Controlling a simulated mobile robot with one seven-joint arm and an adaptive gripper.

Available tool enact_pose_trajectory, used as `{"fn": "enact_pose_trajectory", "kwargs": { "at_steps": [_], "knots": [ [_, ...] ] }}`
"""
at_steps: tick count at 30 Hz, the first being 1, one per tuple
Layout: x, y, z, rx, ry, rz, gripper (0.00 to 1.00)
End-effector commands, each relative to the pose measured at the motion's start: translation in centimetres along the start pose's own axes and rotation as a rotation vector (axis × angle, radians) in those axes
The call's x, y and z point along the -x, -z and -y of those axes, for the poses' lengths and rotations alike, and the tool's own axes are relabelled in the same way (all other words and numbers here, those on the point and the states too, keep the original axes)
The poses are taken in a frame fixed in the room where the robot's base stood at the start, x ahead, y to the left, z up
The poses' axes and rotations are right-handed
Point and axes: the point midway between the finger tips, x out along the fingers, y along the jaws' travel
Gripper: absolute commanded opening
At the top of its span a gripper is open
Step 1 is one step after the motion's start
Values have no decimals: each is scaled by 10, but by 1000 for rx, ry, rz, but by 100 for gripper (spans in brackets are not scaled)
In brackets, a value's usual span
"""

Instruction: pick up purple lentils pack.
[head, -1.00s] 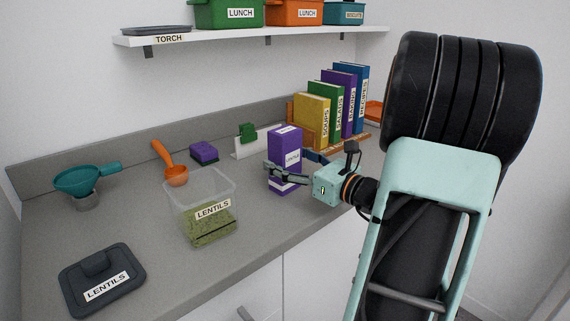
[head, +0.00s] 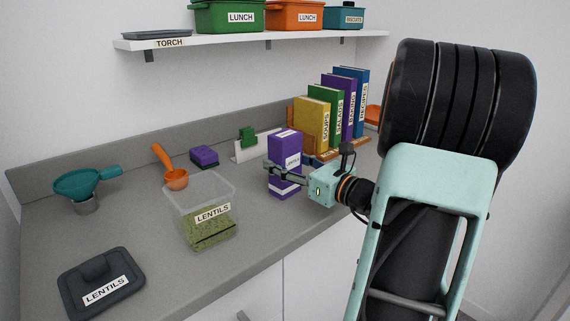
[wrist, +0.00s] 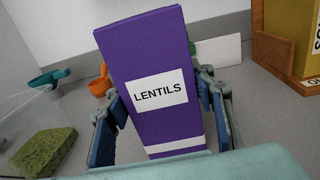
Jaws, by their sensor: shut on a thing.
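The purple lentils pack (head: 285,148) stands upright on the grey counter in the head view, to the right of the clear container. In the wrist view the pack (wrist: 140,60) fills the middle, its white LENTILS label facing me and slightly tilted in the picture. My gripper (head: 286,173) is shut on the pack, with a finger on each side of it. In the wrist view the blue finger pads of my gripper (wrist: 163,115) flank the pack. I cannot tell whether the pack's base touches the counter.
A clear container (head: 209,225) labelled LENTILS holds green contents. Its dark lid (head: 100,282) lies front left. A teal funnel (head: 80,185), orange scoop (head: 172,176) and purple sponge (head: 204,156) are further back. Books (head: 312,124) stand behind the pack at right. A shelf (head: 220,40) runs above.

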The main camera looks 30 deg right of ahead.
Motion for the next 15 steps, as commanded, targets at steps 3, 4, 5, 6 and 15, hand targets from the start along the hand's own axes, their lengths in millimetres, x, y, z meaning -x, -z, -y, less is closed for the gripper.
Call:
{"fn": "enact_pose_trajectory", "kwargs": {
  "at_steps": [3,4,5,6,15],
  "knots": [
    [0,-2,0,1,0,1,20],
    [0,-3,0,1,0,1,20],
    [0,-4,0,1,0,1,20],
    [0,-7,0,1,0,1,20],
    [13,-51,0,5,2,1,20]
  ]
}}
